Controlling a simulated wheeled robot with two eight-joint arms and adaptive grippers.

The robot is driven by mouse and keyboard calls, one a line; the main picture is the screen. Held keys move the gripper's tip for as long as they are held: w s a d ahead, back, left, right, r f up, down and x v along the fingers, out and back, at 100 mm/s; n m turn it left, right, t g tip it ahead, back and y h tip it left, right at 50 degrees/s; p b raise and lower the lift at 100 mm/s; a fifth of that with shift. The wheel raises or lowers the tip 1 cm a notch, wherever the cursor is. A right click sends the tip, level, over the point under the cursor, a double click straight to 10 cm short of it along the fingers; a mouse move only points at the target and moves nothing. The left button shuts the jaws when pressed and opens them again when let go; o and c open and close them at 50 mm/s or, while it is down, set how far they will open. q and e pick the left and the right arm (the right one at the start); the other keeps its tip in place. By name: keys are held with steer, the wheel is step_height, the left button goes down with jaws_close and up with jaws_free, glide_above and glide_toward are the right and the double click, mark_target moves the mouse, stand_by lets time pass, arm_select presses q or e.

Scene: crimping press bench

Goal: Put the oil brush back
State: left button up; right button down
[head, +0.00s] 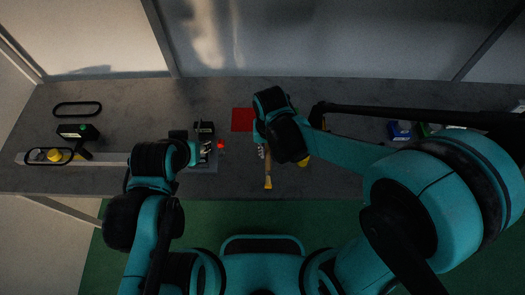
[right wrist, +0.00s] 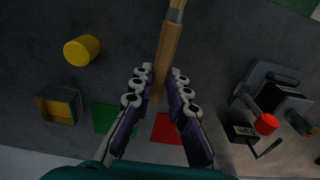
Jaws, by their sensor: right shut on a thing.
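In the head view the brush (head: 268,178) sticks out below my right gripper (head: 262,152), near the front edge. My left gripper (head: 195,152) is beside the press; its fingers are too dark to read.
A yellow cylinder (right wrist: 82,49) and an open box (right wrist: 60,105) stand on the bench. A red square (right wrist: 168,128) and a green square (right wrist: 115,118) lie flat. Blue items (head: 399,131) lie at the right.

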steer(key=w+f, duration=0.1)
steer(key=w+a+f, duration=0.1)
steer(key=w, duration=0.2)
steer(key=shift+a+f+b, duration=0.35)
steer(key=shift+f, duration=0.05)
steer(key=shift+f+b, duration=0.6)
steer(key=shift+f, duration=1.35)
steer(key=shift+f, duration=0.15)
steer(key=c, duration=1.5)
jaws_free()
